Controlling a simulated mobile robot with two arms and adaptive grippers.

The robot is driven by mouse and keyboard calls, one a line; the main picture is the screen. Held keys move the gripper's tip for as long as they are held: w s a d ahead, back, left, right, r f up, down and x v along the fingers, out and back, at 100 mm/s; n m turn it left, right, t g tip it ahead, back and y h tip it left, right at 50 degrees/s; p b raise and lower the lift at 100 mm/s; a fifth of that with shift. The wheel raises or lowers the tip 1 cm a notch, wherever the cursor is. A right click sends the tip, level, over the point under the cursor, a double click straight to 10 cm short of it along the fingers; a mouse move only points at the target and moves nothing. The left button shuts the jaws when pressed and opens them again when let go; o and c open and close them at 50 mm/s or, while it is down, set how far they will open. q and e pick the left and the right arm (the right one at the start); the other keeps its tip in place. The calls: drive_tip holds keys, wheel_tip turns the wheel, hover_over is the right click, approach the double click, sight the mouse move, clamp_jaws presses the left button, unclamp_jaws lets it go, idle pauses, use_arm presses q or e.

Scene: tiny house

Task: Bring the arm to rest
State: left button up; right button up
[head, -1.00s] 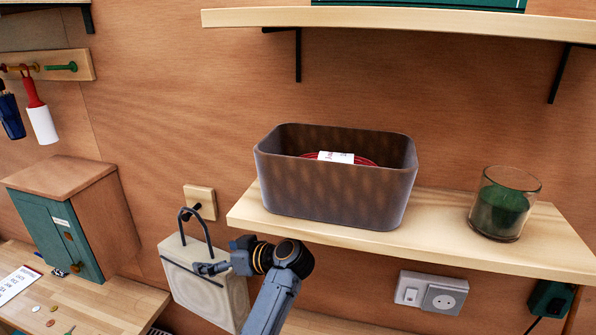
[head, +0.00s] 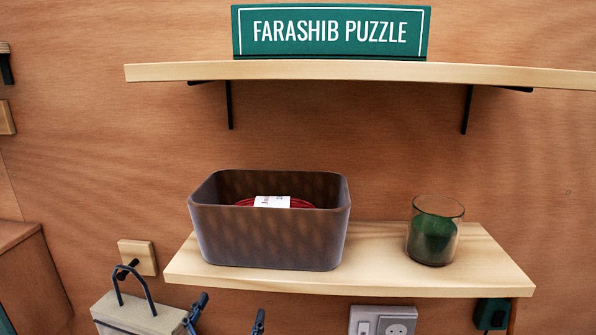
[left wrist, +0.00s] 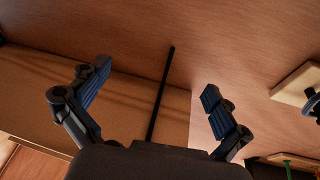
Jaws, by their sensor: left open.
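My left gripper (head: 228,311) shows only as two dark fingertips at the bottom edge of the head view, spread apart with nothing between them. They are below the lower shelf, just right of a pale bag-like item on the wall. In the left wrist view both fingers of the left gripper (left wrist: 156,80) stand wide apart and empty, facing a wood-brown surface. The rest of the left arm is out of the head view. My right gripper is in neither view.
The lower shelf (head: 460,275) holds a brown bin (head: 270,240) with a red coil inside and a green candle glass (head: 434,238). The pale bag-like item (head: 135,316) hangs on a wall hook. An upper shelf (head: 330,71) carries a green puzzle box (head: 330,32).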

use_arm(q)
drive_tip(key=s+d+f+m+g, duration=0.2)
drive_tip(key=s+f+g, duration=0.8)
drive_tip(key=s+f, duration=0.4)
drive_tip(key=s+a+f+n+g+y, duration=0.2)
drive_tip(key=s+a+f+g, duration=0.25)
drive_tip(key=s, duration=0.35)
drive_tip(key=s+a+f+n+g+y, duration=0.2)
drive_tip(key=s+a+f+g+y, duration=0.1)
drive_tip(key=s+a+f, duration=0.3)
wheel_tip(320, 180, down, 30)
drive_tip(key=s+b, duration=0.2)
drive_tip(key=b, duration=0.6)
drive_tip(key=s+a+f+g+b, duration=0.1)
drive_tip(key=s+f+b, duration=0.2)
drive_tip(key=s+f, duration=0.6)
drive_tip(key=s+a+f+g+b, duration=0.1)
drive_tip(key=s+f+b, duration=0.2)
drive_tip(key=s+f, duration=0.5)
wheel_tip(320, 180, down, 8)
drive_tip(key=shift+s+r, duration=0.1)
drive_tip(key=shift+s, duration=0.25)
drive_tip(key=shift+a, duration=0.1)
